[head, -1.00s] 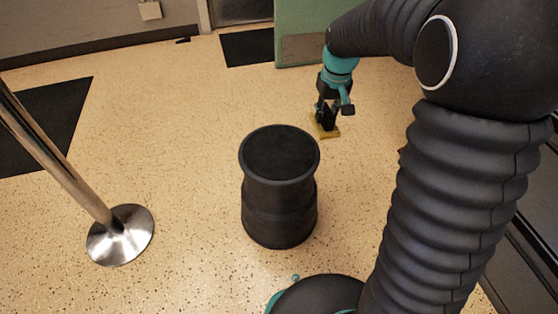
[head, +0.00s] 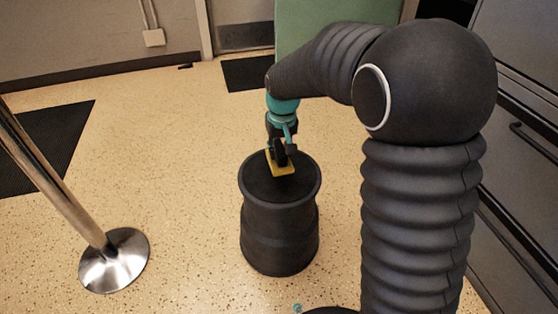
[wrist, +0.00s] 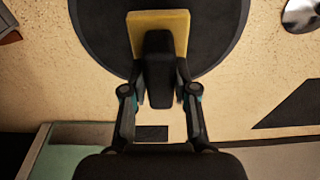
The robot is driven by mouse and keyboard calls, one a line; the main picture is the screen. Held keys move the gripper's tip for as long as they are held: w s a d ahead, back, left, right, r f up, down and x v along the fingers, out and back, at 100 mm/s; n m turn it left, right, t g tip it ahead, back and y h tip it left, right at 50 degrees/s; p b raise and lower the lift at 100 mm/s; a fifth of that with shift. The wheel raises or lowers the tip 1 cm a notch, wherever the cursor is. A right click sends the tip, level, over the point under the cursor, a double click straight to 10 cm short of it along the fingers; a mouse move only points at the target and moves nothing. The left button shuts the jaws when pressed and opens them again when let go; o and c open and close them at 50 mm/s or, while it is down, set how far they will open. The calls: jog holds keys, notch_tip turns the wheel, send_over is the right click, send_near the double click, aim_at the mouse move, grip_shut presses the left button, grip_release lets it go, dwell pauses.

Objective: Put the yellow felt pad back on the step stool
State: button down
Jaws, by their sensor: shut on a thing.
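The yellow felt pad (head: 281,168) is a small square held in my gripper (head: 280,158), which is shut on it. In the head view the pad is over the far half of the step stool's top. The step stool (head: 280,228) is a black, round, drum-like stool standing upright on the floor. In the wrist view the pad (wrist: 178,22) shows beyond the fingers of my gripper (wrist: 159,75), with the stool's dark top (wrist: 100,30) behind it. I cannot tell whether the pad touches the stool top.
A metal post with a round base (head: 114,261) stands on the floor to the left. Dark mats (head: 40,145) lie at the left and at the back (head: 248,73). Grey cabinets (head: 520,200) line the right side. The floor around the stool is mostly clear.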

aim_at(282, 152)
jog(key=shift+f+b, duration=0.35)
jog(key=shift+f, duration=1.6)
jog(key=shift+f, duration=0.15)
jog(key=c, duration=0.9)
grip_release()
jog(key=r, duration=0.4)
jog(key=s+r+p, duration=0.1)
jog(key=r, duration=0.3)
jog(key=r+p, duration=0.1)
jog(key=r, duration=0.3)
jog(key=shift+s+d+r, duration=0.15)
jog(key=shift+s+d, duration=0.15)
jog(key=shift+s, duration=0.1)
